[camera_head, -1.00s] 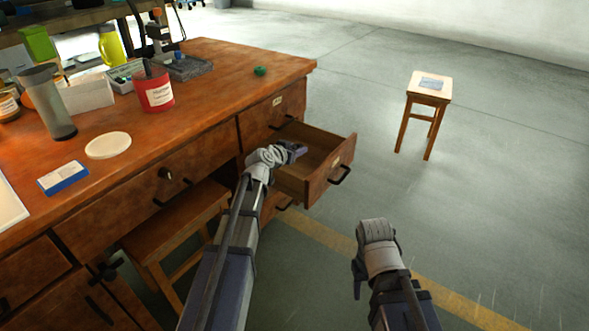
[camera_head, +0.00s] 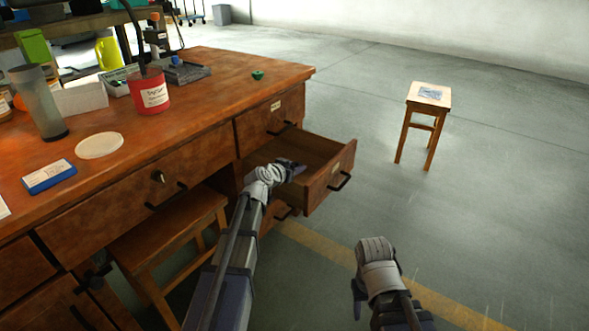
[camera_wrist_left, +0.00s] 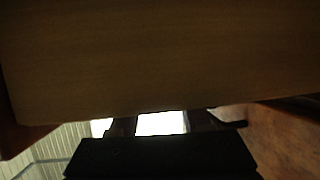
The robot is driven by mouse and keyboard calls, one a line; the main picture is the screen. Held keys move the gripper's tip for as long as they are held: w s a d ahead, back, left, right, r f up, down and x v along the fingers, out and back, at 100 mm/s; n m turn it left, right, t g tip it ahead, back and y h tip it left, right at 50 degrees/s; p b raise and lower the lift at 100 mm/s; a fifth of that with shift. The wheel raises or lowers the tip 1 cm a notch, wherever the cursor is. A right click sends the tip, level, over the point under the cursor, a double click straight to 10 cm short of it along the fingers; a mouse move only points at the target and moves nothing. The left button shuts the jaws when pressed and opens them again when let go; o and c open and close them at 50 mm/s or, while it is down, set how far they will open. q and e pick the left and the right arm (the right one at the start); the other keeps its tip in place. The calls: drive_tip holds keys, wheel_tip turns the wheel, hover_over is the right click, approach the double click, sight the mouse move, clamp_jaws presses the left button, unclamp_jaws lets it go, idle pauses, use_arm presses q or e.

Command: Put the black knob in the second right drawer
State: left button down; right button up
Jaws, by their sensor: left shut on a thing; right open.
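The second right drawer (camera_head: 331,181) of the wooden desk is pulled open in the head view, below a shut top drawer (camera_head: 270,117). My left gripper (camera_head: 293,169) reaches over its near side, with its tips at the drawer's opening. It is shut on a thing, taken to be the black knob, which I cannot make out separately. In the left wrist view, a brown wooden surface (camera_wrist_left: 150,60) fills most of the picture, with dark gripper parts (camera_wrist_left: 160,158) below. My right gripper (camera_head: 359,298) is open, low over the floor, away from the desk.
The desk top (camera_head: 190,110) holds a red can (camera_head: 150,92), a grey cup (camera_head: 40,105), a white disc (camera_head: 99,145) and a small green object (camera_head: 257,75). A stool (camera_head: 175,232) stands under the desk. Another stool (camera_head: 428,95) stands on open floor at right.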

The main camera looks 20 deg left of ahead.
use_arm(q)
drive_tip(key=shift+f+b, duration=0.5)
drive_tip(key=shift+f, duration=0.1)
drive_tip(key=shift+c, duration=1.8)
unclamp_jaws()
drive_tip(key=shift+r+p, duration=0.45)
drive_tip(key=shift+p, duration=0.1)
drive_tip(key=p+v, duration=0.4)
drive_tip(key=v, duration=0.8)
drive_tip(key=shift+p, duration=0.4)
drive_tip(key=shift+r, duration=0.1)
